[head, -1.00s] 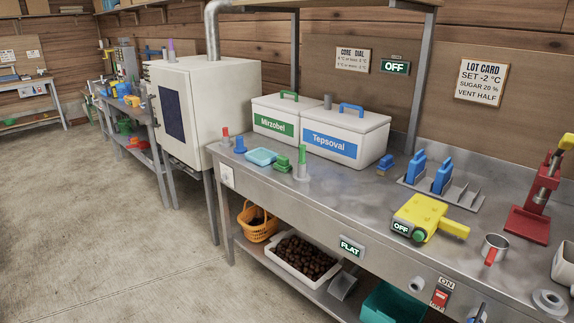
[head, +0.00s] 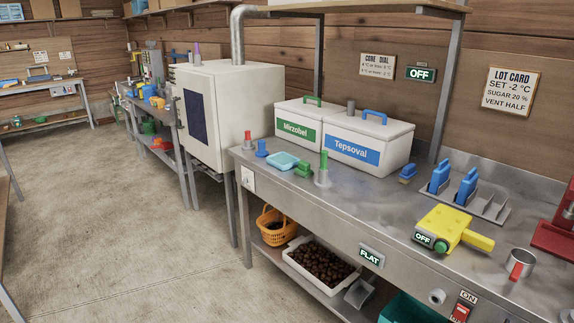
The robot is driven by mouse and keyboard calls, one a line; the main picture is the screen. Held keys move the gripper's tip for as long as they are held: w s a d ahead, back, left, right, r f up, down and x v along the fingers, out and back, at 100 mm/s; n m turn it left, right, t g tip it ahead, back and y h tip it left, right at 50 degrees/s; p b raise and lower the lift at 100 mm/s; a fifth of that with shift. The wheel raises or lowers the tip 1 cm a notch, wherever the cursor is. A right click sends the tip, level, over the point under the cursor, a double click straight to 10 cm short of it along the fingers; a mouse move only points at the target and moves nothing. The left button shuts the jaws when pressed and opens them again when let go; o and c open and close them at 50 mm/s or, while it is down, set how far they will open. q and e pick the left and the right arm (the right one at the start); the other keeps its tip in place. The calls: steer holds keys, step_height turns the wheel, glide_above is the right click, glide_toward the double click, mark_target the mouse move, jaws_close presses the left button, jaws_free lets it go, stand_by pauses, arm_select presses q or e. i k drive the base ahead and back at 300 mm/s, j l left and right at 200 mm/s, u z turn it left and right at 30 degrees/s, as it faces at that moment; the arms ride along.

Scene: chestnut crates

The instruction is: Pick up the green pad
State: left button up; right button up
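A small green block (head: 303,164), which looks like the green pad, lies near the front edge of the steel bench (head: 345,205). It sits between a light blue tray (head: 282,161) on its left and a green-topped upright post (head: 322,168) on its right. Its top looks stepped, with a raised part. A similar small blue block (head: 408,173) lies further right, in front of the white box labelled Tepsoval (head: 369,137). Neither of my grippers is in view.
A white box labelled Mirzobel (head: 299,125) stands behind the green block. Red (head: 247,141) and blue (head: 262,148) pegs stand at the bench's left end. A yellow device (head: 455,229) marked OFF lies to the right. Open concrete floor (head: 130,220) lies at left.

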mark_target(303, 170)
steer(key=i+j+z, duration=0.15)
steer(key=z, duration=0.35)
steer(key=i+j+z, duration=0.1)
steer(key=z, duration=0.4)
steer(key=j+z, duration=0.45)
steer(key=i+j+z, duration=0.1)
steer(key=j+z, duration=0.15)
steer(key=j, duration=0.7)
steer(key=j+z, duration=0.25)
steer(key=j, duration=1.35)
